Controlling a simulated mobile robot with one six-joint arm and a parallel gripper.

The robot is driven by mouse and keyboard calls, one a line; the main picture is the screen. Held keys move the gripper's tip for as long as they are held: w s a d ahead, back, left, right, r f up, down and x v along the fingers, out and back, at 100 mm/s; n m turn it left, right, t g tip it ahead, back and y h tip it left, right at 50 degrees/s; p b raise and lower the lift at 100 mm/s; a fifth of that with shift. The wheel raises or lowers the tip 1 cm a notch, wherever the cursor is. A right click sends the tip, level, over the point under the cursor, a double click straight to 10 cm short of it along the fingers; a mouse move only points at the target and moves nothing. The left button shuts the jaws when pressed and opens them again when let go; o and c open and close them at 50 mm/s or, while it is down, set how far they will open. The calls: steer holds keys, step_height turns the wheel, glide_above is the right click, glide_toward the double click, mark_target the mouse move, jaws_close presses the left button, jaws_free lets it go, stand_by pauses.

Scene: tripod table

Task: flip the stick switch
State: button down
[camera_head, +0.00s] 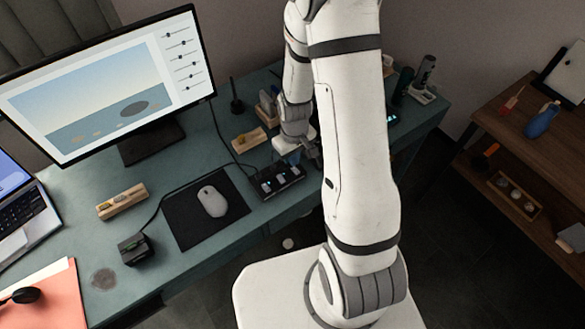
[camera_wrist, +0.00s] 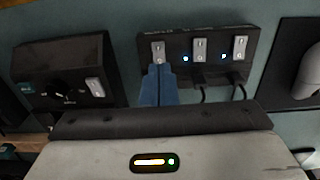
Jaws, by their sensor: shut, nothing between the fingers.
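My gripper (camera_wrist: 158,72) is shut, with its blue fingers together and nothing held. Its tips are at the lower edge of the leftmost light switch (camera_wrist: 158,50) on a black strip (camera_wrist: 178,66) in the wrist view; I cannot tell whether they touch. The strip carries two more light switches, a middle one (camera_wrist: 199,48) and a right one (camera_wrist: 239,46), with blue lights between them. In the head view the strip (camera_head: 263,190) lies on the desk, partly behind my arm. I cannot tell for sure which control is the stick switch.
A black box (camera_wrist: 45,62) with a dial and a light switch (camera_wrist: 95,87) stands left of the strip in the wrist view. Cables run from the strip's lower side. The mouse (camera_head: 212,201) lies on a dark mat (camera_head: 185,225). A monitor (camera_head: 110,85) stands behind.

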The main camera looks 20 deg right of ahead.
step_height(320, 180, up, 4)
steer(key=shift+r+p, duration=0.1)
steer(key=shift+p, duration=1)
step_height(320, 180, up, 6)
glide_above(294, 169)
steer(key=s+r+m+t, duration=0.2)
steer(key=s+r, duration=0.1)
steer(key=r, duration=0.6)
steer(key=s+a+r+m+t, duration=0.1)
steer(key=s+r, duration=1)
steer(key=r, duration=0.1)
steer(key=shift+s+m, duration=0.2)
steer(key=shift+m, duration=0.1)
